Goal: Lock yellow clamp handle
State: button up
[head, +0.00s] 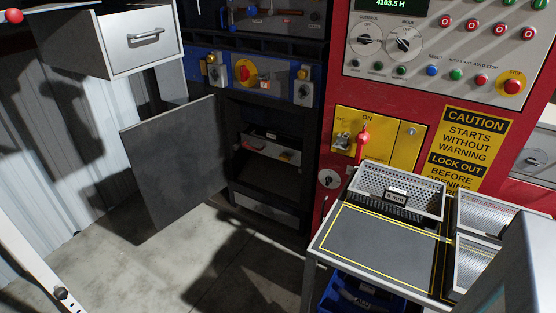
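I cannot make out a clearly recognisable yellow clamp handle in the head view. A blue panel (276,83) at the upper middle carries small metal and yellow fittings, including a yellow-topped fitting (213,70) at its left and a red knob on a yellow round base (244,71). They are too small to tell whether any is a clamp or how it is set. A yellow plate (402,152) on the red cabinet bears the word ON and a red lever (361,146). My gripper is not in view.
A grey door (172,165) stands open beside the dark shelf unit (262,226). A metal drawer (128,40) juts out at upper left. A table (372,246) with a perforated tray (399,181) stands at lower right, above a blue bin (350,296). The concrete floor (150,260) is clear.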

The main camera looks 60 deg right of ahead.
aim_at(284, 156)
jog(key=u, duration=0.05)
jog(key=i, duration=0.9)
jog(key=z, duration=0.05)
